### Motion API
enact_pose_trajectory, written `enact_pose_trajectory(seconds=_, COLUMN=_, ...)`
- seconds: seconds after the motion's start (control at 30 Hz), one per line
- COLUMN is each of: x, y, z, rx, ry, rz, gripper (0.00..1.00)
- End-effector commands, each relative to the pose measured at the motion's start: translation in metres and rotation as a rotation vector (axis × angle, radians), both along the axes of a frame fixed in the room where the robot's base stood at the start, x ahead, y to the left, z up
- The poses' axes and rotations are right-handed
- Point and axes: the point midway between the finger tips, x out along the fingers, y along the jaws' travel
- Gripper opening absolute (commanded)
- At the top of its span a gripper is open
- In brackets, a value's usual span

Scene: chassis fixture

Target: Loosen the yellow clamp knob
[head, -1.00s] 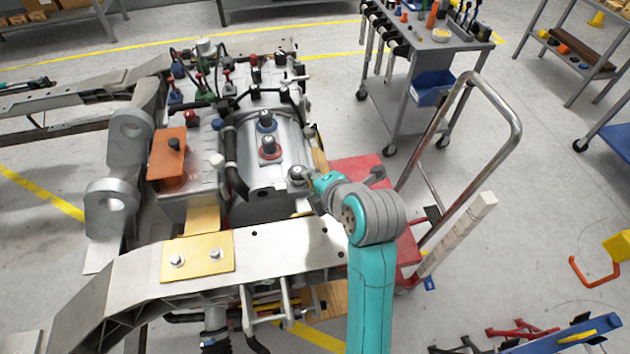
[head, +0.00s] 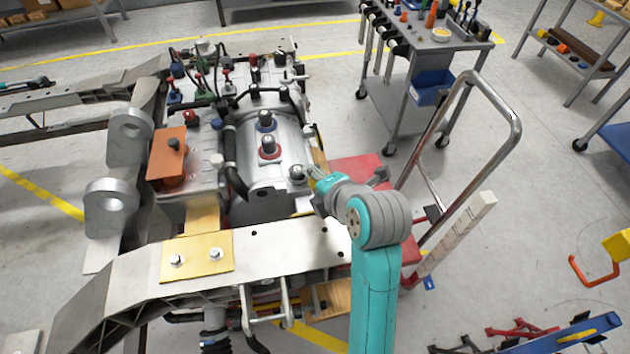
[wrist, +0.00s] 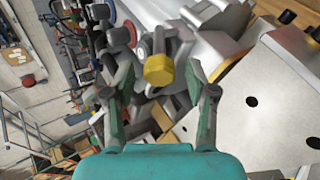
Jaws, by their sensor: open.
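The yellow clamp knob (wrist: 159,70) shows in the wrist view, a faceted yellow cap in front of grey clamp hardware. My gripper (wrist: 158,80) is open, with one finger to the left of the knob and one to the right. The fingers look apart from the knob, and how deep it sits between them is hard to tell. In the head view my gripper (head: 313,178) is at the right end of the silver cylinder, beside a small round grey fitting (head: 297,173). The yellow knob cannot be made out in the head view.
The silver cylinder (head: 285,150) with red- and blue-ringed caps lies left of my gripper. The pale chassis rail (head: 290,245) runs in front. A red cart (head: 360,170) with a metal handle stands behind my arm.

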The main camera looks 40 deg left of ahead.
Motion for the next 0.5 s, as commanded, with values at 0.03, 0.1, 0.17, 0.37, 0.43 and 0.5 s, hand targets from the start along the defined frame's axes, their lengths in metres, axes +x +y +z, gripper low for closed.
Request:
enact_pose_trajectory(seconds=0.03, x=-0.002, y=-0.006, z=0.006, rx=0.002, ry=-0.003, rz=-0.002, gripper=0.56)
enact_pose_trajectory(seconds=0.1, x=-0.006, y=-0.016, z=0.014, rx=0.002, ry=-0.004, rz=-0.004, gripper=0.56)
enact_pose_trajectory(seconds=0.17, x=-0.01, y=-0.025, z=0.022, rx=0.003, ry=-0.004, rz=-0.003, gripper=0.56)
enact_pose_trajectory(seconds=0.37, x=-0.023, y=-0.053, z=0.045, rx=0.002, ry=-0.004, rz=-0.002, gripper=0.56)
enact_pose_trajectory(seconds=0.43, x=-0.026, y=-0.06, z=0.051, rx=0.001, ry=-0.002, rz=-0.002, gripper=0.56)
enact_pose_trajectory(seconds=0.5, x=-0.029, y=-0.067, z=0.056, rx=0.001, ry=-0.001, rz=-0.003, gripper=0.56)
